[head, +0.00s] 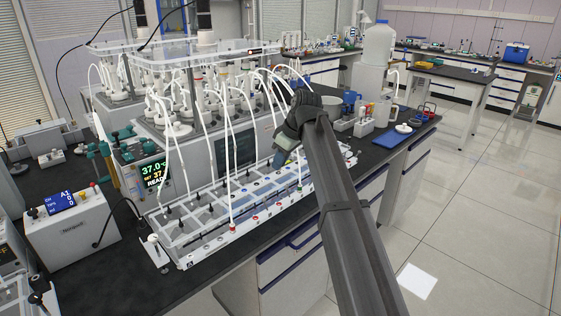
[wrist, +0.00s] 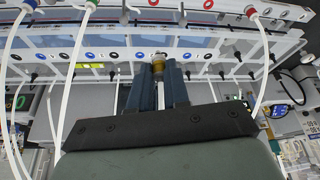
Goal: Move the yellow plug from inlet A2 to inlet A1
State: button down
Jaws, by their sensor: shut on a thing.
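My gripper (wrist: 159,88) is shut on the yellow plug (wrist: 158,65), which shows as a small brownish-yellow piece with a pale top between the two dark blue fingers. The plug overlaps the white rail (wrist: 225,55) with its coloured ring inlets; I cannot tell whether it is seated in an inlet or just clear of it. The plug cannot be made out there. Inlet labels A1 and A2 are not readable.
Several white tubes (head: 227,150) run from the reactors down to the rack, and some hang at both sides of my gripper in the wrist view. A grey box (head: 85,228) with a blue display stands at left. A blue tray (head: 398,136) lies to the right.

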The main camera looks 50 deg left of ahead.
jog(key=shift+r, duration=0.65)
jog(key=s, duration=1)
dwell(0.4)
jog(key=shift+f, duration=0.1)
jog(key=shift+f, duration=6.1)
jog(key=shift+f, duration=0.75)
